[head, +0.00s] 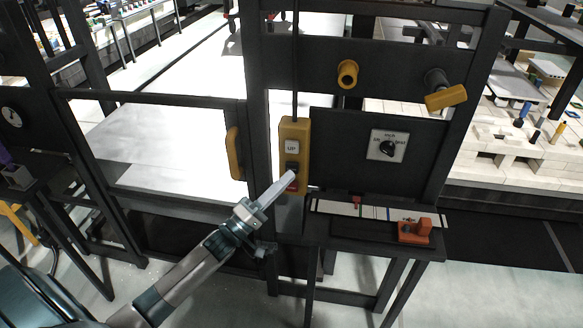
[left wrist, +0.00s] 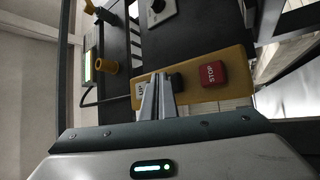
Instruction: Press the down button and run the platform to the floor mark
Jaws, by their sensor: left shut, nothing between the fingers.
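The yellow button box (head: 303,131) hangs on the dark frame, with a white UP button (head: 292,147), a dark button (head: 292,168) below it and a red button (head: 292,187) at the bottom, partly covered. My left gripper (head: 290,176) is shut and empty, its tips at the dark button. In the left wrist view the shut fingers (left wrist: 157,98) lie between the UP button (left wrist: 140,90) and the red STOP button (left wrist: 212,75), overlapping the dark button (left wrist: 177,81). I cannot tell if they touch or press it. My right gripper is out of view. No floor mark can be made out.
A gate with a yellow handle (head: 235,153) stands left of the box, before a bright white surface (head: 165,145). A rotary switch (head: 388,147) is on the panel. A small shelf (head: 375,234) with an orange device (head: 414,231) juts out at right.

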